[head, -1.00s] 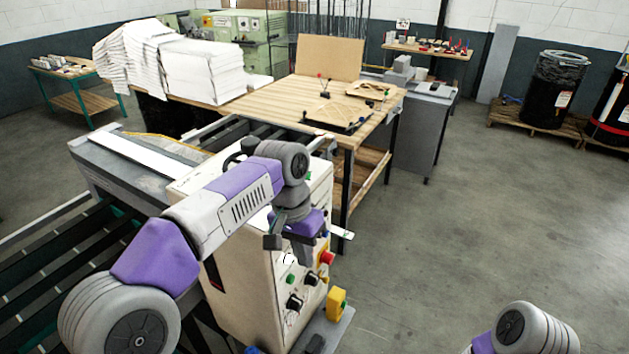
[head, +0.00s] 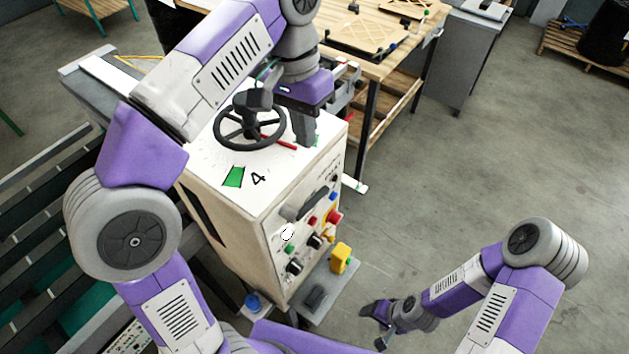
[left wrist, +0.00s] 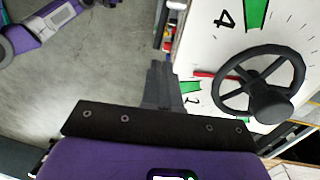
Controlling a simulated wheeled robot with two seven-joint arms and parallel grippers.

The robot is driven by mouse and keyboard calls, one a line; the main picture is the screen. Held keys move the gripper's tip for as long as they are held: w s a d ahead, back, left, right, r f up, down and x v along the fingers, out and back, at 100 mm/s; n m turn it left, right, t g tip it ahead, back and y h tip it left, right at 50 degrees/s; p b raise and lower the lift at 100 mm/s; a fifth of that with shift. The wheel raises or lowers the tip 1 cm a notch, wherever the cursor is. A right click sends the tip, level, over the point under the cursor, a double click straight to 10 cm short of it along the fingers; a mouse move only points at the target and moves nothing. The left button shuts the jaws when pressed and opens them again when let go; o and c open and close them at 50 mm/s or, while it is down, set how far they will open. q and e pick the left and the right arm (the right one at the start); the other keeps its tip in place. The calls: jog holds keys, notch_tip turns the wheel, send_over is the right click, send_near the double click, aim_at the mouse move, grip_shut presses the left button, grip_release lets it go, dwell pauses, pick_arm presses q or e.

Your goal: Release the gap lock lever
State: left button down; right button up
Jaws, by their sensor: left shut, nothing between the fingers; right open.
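The white machine cabinet (head: 225,205) carries a black handwheel (head: 250,120) on its top, with a green mark and the figure 4 in front of it. A thin red bar, seemingly the lock lever (head: 278,142), sticks out from under the wheel to the right; it also shows in the left wrist view (left wrist: 207,74). My left gripper (head: 305,135) is shut and empty over the right edge of the top. In the left wrist view its fingertips (left wrist: 161,70) are close to the bar's outer end; contact cannot be told. My right gripper (head: 376,325) is open, low and away from the cabinet.
The cabinet's front panel has a grey handle (head: 312,204), a red button (head: 333,216) and several knobs. A yellow part (head: 340,258) stands below. A roller conveyor (head: 50,215) lies left, a wooden workbench (head: 385,50) behind.

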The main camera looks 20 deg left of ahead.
aim_at(316, 196)
pick_arm(q)
jog(key=f+b, duration=0.1)
jog(key=f, duration=0.3)
jog(key=d+f+b, duration=0.1)
jog(key=f, duration=0.4)
jog(key=f+b, duration=0.1)
jog(key=f, duration=0.3)
jog(key=shift+s+d+f, duration=0.3)
jog(key=shift+d, duration=0.05)
pick_arm(e)
notch_tip(316, 196, down, 3)
jog(key=shift+w+f, duration=0.1)
